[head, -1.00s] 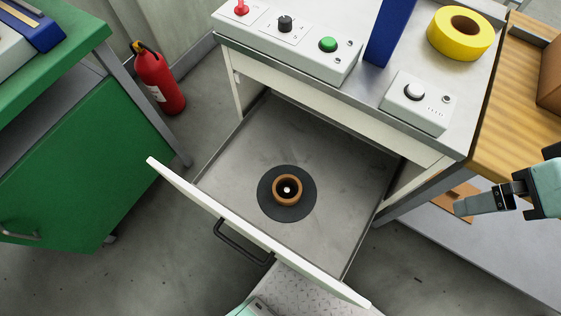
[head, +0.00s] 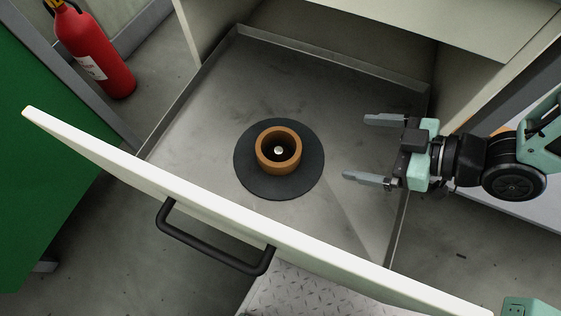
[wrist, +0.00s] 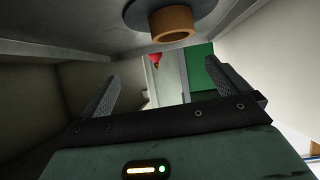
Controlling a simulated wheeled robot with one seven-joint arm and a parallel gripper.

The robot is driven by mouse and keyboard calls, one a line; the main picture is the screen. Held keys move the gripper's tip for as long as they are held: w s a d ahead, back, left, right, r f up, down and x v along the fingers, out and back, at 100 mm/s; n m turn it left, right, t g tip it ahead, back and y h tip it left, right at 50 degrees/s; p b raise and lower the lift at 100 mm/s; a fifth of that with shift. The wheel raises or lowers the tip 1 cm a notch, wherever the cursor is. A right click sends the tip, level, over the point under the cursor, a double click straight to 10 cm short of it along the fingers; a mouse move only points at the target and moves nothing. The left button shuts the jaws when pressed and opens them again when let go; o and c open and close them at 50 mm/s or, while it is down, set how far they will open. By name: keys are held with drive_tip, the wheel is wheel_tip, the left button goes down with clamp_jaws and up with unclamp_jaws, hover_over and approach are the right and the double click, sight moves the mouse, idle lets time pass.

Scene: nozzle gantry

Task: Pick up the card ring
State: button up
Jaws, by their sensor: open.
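The card ring (head: 279,167) is a short brown tube. It stands upright on a round dark disc (head: 252,180), around a small pale-tipped peg (head: 278,150), inside the open drawer (head: 190,135). My gripper (head: 356,147) is open and empty at the right side of the drawer. Its two fingers point left toward the ring, with a clear gap between them and it. In the wrist view the ring (wrist: 173,25) shows at the top middle, beyond the open fingers of my gripper (wrist: 168,85).
The drawer's white front panel (head: 200,204) with a black handle (head: 213,240) runs along the near side. The cabinet (head: 470,30) overhangs the drawer's back. A green cabinet (head: 50,190) and a red fire extinguisher (head: 95,50) stand at left. The drawer floor around the disc is bare.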

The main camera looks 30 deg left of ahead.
wheel_tip(320, 180, down, 3)
drive_tip(key=s+y+b, duration=0.1)
drive_tip(key=s, duration=0.1)
drive_tip(key=g+b, duration=0.1)
drive_tip(key=b, duration=0.4)
approach(263, 143)
drive_tip(key=shift+n, duration=0.3)
drive_tip(key=shift+b+x, duration=1.6)
drive_tip(key=shift+x, duration=1.35)
drive_tip(key=c, duration=0.7)
